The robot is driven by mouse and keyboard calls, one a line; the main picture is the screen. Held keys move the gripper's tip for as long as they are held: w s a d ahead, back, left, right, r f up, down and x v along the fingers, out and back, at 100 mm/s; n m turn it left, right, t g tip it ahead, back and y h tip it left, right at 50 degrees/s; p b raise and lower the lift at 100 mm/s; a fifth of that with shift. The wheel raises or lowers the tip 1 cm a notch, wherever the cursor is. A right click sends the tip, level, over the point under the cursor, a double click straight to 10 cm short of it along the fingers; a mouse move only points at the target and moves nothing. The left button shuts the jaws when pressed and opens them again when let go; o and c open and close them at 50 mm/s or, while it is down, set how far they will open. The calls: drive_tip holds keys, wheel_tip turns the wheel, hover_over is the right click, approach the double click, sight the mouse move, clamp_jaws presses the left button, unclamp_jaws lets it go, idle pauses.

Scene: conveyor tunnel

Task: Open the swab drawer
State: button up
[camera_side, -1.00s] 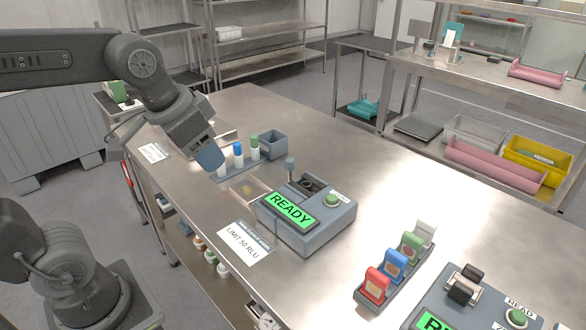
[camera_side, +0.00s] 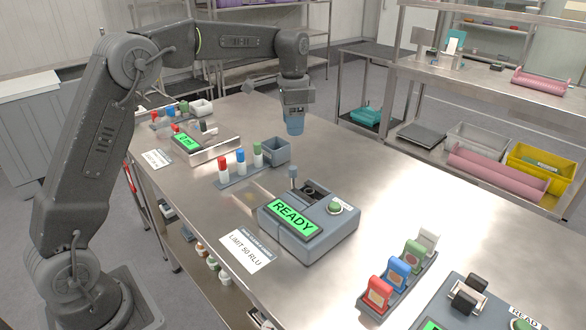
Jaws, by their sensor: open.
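I cannot pick out the swab drawer for certain. A grey reader (camera_side: 340,225) with a green READY screen stands mid-table. A dark opening (camera_side: 311,190) and a short upright post (camera_side: 293,175) are at its back, and a green button is on top. A clear flat piece (camera_side: 250,197) lies at its left side. A grey rack (camera_side: 240,178) beyond it holds three tubes with red, blue and green caps.
The grey bin (camera_side: 276,150) stands between my gripper and the reader. A label card (camera_side: 245,248) lies in front of the reader. A rack of coloured blocks (camera_side: 402,275) and a second device (camera_side: 465,300) are at front right. The table right of my gripper is clear.

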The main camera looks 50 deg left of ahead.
sight(293, 167)
wheel_tip(293, 167, down, 13)
drive_tip(key=shift+f, duration=0.15)
drive_tip(key=shift+c, duration=0.2)
clamp_jaws()
idle(0.5)
